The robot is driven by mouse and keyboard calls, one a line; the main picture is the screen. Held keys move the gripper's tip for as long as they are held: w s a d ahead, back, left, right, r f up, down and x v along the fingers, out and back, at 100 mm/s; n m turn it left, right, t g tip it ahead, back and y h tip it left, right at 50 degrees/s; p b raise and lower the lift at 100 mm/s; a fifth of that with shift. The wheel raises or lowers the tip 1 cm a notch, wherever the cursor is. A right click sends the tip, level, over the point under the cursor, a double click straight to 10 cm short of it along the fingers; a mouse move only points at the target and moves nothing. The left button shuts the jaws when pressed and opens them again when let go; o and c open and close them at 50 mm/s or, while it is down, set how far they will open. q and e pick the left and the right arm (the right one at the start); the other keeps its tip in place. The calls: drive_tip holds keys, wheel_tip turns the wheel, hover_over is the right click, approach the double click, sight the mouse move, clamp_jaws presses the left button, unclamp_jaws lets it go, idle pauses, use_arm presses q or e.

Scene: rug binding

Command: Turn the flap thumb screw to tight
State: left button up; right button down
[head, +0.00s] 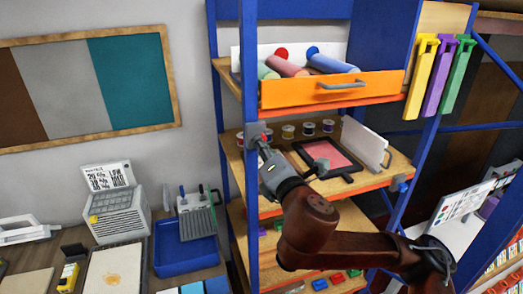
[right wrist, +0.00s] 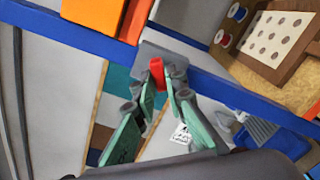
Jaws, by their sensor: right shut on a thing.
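The thumb screw is a small red piece (right wrist: 157,72) in the right wrist view. It sits at a grey block (right wrist: 172,57) on a blue shelf post. My right gripper (right wrist: 160,86) has its two green-padded fingers closed around the red piece. In the head view my right gripper (head: 264,148) is at the left front post, touching or nearly touching the grey block (head: 254,131). The screw is mostly hidden there by the fingers. How far the screw is turned cannot be told. My left gripper is not in view.
An orange drawer (head: 335,89) with rolls is above my right gripper. A shelf (head: 375,178) behind it holds spools, a dark-framed red pad (head: 327,157) and a white panel (head: 364,143). A table with a blue tray (head: 184,247) stands at left.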

drive_tip(key=shift+m+b, duration=0.9)
drive_tip(key=shift+m, duration=2.8)
drive_tip(key=c, duration=2)
unclamp_jaws()
drive_tip(key=shift+r, duration=0.1)
drive_tip(key=shift+o, duration=0.2)
drive_tip(key=v, duration=1.2)
